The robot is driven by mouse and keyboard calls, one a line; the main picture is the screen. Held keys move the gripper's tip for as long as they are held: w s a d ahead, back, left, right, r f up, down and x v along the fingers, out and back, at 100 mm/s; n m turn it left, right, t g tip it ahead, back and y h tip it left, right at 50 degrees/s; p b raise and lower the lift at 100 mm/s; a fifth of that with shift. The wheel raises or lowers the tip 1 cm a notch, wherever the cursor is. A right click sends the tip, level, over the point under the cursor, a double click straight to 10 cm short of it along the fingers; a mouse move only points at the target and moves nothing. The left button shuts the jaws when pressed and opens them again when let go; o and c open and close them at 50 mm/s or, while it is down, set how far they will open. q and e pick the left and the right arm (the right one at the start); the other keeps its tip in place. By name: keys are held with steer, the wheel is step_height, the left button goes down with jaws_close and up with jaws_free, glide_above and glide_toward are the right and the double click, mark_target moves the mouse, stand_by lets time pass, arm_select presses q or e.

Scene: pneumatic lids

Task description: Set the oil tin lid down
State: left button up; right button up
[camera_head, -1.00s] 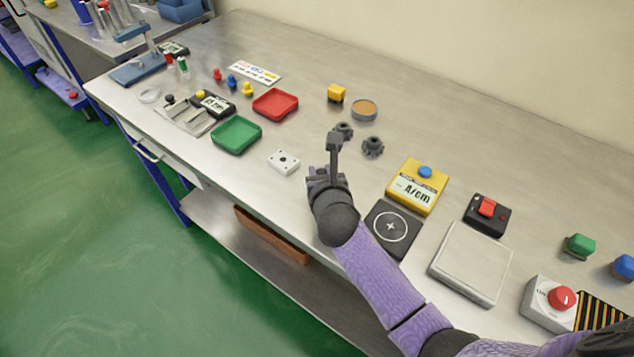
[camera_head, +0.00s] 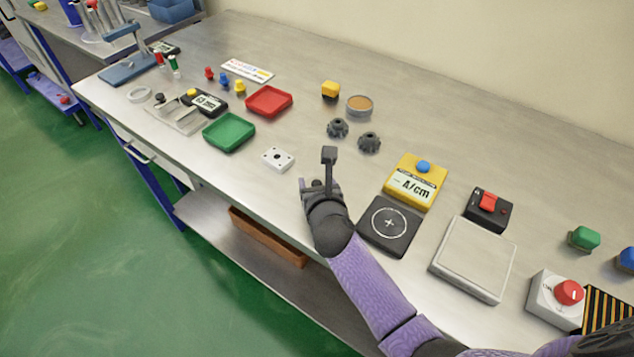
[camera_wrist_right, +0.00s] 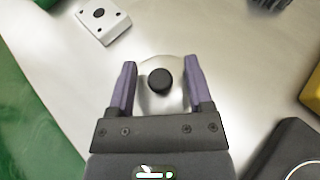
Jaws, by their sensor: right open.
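In the right wrist view, a pale, shiny round lid with a black knob (camera_wrist_right: 160,80) sits between the two purple fingers of my right gripper (camera_wrist_right: 160,92). The fingers are open, one on each side of it; a gap shows around the knob. The lid seems to be at the bench top, but its underside is hidden. In the head view, my right gripper (camera_head: 320,187) is low over the bench near the front edge and hides the lid. A round tin with an orange-brown top (camera_head: 359,105) stands farther back on the bench. My left gripper is not in view.
A white block with holes (camera_head: 278,158) lies left of the gripper. A black pad with a cross (camera_head: 388,226) and a yellow meter (camera_head: 416,181) are to the right. Two dark knobbed parts (camera_head: 338,128) (camera_head: 369,142) stand behind. Green (camera_head: 229,132) and red trays (camera_head: 268,101) are farther left.

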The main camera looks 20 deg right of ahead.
steer(key=shift+r, duration=0.25)
steer(key=p+v, duration=0.4)
steer(key=v, duration=0.7)
steer(key=shift+s, duration=0.1)
steer(key=shift+s+r+p, duration=0.15)
steer(key=shift+s+p, duration=0.15)
steer(key=shift+s, duration=0.1)
stand_by(0.3)
